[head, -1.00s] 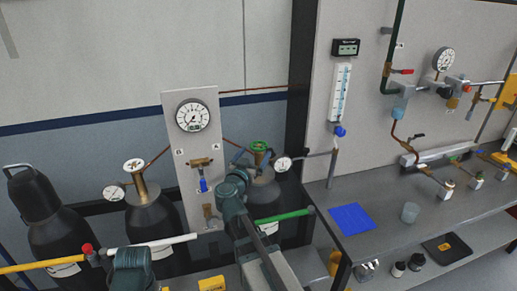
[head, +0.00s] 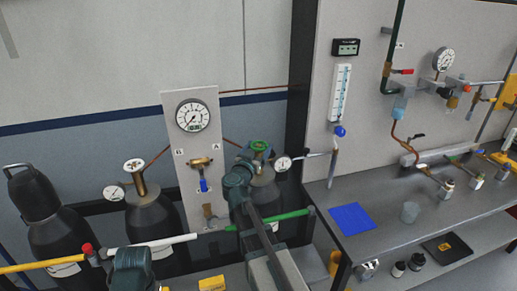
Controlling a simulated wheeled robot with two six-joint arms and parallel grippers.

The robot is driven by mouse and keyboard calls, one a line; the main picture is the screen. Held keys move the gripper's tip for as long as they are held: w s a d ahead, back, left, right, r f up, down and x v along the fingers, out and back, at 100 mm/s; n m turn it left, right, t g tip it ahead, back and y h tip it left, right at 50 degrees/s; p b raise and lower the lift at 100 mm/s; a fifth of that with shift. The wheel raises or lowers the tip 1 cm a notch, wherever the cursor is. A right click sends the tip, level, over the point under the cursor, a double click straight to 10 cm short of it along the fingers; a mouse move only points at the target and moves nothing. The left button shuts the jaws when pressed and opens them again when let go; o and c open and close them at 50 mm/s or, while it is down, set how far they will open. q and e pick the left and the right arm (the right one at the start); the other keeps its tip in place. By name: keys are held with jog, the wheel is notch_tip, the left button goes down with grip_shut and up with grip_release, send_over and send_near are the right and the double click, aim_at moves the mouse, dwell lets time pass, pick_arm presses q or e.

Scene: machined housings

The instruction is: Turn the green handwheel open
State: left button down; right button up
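The green handwheel (head: 260,147) sits on top of the right-hand dark gas cylinder (head: 266,193), just right of the gauge panel. My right arm reaches up from the bottom centre, and its gripper (head: 246,158) is at the left, near side of the handwheel. The wrist hides much of the gripper and part of the cylinder's valve. I cannot tell whether the fingers touch the wheel or how far apart they are. A teal part of my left arm shows at the bottom left, but its gripper is not visible.
A panel (head: 170,128) with a round gauge (head: 192,115) and a blue-handled valve stands left of the handwheel. A small gauge (head: 283,164) sits close on its right. A white-topped cylinder (head: 152,222) stands left. A green rail crosses below; a grey bench (head: 385,235) is right.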

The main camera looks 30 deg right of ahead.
jog(key=c, duration=0.4)
jog(key=shift+o, duration=0.2)
jog(key=shift+s, duration=0.1)
